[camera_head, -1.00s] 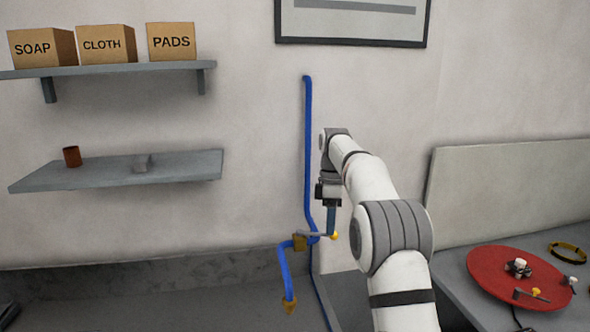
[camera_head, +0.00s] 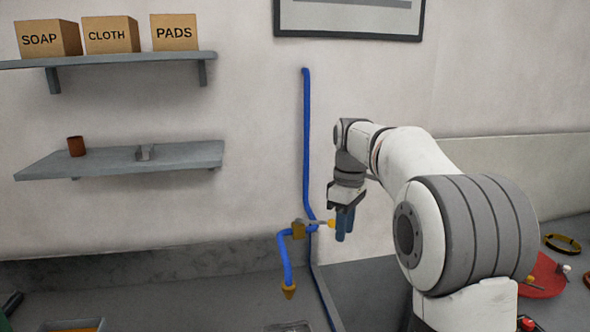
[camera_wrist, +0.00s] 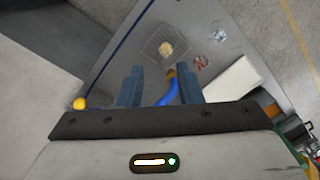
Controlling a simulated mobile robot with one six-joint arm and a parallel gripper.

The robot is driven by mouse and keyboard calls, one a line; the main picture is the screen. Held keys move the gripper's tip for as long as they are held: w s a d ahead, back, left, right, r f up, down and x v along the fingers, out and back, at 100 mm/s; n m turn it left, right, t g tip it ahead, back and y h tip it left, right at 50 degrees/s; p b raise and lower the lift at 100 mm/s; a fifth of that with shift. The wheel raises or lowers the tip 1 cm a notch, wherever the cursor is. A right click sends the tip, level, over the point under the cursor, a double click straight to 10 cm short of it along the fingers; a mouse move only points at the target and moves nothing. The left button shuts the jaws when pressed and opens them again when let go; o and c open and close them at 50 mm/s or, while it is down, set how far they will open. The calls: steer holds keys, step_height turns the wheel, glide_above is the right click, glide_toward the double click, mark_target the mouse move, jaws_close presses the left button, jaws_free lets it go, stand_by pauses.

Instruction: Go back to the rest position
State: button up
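My gripper (camera_head: 345,226) points down in front of the wall, just right of the yellow knob (camera_head: 332,223) on the lever of a brass valve (camera_head: 298,230). The valve sits on the blue pipe (camera_head: 306,150). In the wrist view the two blue fingers (camera_wrist: 159,90) are apart with nothing held between them. The yellow knob (camera_wrist: 79,103) is outside them to the left, apart from the left finger. The blue pipe's lower end (camera_wrist: 168,92) shows through the gap, farther below.
A shelf (camera_head: 180,160) with a brown cup (camera_head: 76,146) and a small grey piece (camera_head: 146,153) is at left; boxes (camera_head: 110,35) stand above. My arm partly hides a red disc (camera_head: 545,272) on the right counter.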

steer(key=s+d+f+m+t+b, duration=0.1)
steer(key=s+f+m, duration=0.2)
steer(key=s, duration=0.6)
steer(key=s+d+f+m+t+b, duration=0.1)
steer(key=s+f+m, duration=0.3)
steer(key=s, duration=0.6)
steer(key=s+d+f+m+t+b, duration=0.1)
steer(key=s+f+m, duration=0.3)
steer(key=s, duration=0.6)
step_height(320, 180, down, 3)
steer(key=shift+d+r+t+b, duration=0.1)
steer(key=shift+d+t+b, duration=0.35)
steer(key=shift+b, duration=0.35)
